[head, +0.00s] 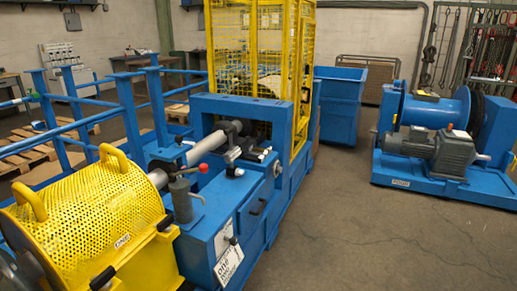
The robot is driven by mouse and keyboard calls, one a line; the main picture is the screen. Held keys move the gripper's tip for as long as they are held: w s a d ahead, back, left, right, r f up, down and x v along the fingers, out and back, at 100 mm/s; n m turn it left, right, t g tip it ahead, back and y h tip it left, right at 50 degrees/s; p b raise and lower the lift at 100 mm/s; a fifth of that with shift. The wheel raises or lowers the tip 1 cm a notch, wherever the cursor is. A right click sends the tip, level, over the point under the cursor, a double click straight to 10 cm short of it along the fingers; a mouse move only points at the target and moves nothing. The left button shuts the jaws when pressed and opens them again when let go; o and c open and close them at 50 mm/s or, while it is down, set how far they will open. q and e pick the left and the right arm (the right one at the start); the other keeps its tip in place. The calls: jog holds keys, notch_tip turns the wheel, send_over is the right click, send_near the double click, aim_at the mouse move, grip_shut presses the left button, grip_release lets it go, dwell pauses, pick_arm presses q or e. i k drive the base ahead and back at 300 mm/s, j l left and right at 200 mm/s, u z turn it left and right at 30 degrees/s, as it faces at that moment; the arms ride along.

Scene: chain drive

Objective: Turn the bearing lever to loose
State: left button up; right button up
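A blue machine frame (205,235) stands at the lower left and middle, with a grey shaft (200,150) running along it. On the frame beside the yellow guard stands a grey post (182,200) with a short lever on top that ends in a red knob (203,168). The lever points to the right; I cannot tell whether this is the bearing lever or which setting it is at. Neither of my grippers is in view.
A yellow perforated guard (90,205) with handles covers the near left end. A tall yellow mesh cage (260,45) rises behind the frame. Blue railings (130,115) line the left. A motor unit (430,145) on a blue base stands right. The grey floor (370,235) between is clear.

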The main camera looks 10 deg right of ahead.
aim_at(247, 138)
jog(key=i+l, duration=0.15)
jog(key=i, duration=0.35)
jog(key=i+l, duration=0.15)
jog(key=i, duration=0.35)
jog(key=i+u, duration=0.1)
jog(key=u, duration=0.25)
jog(key=l+u, duration=0.15)
jog(key=u, duration=0.2)
jog(key=i+l+u, duration=0.15)
jog(key=u, duration=0.25)
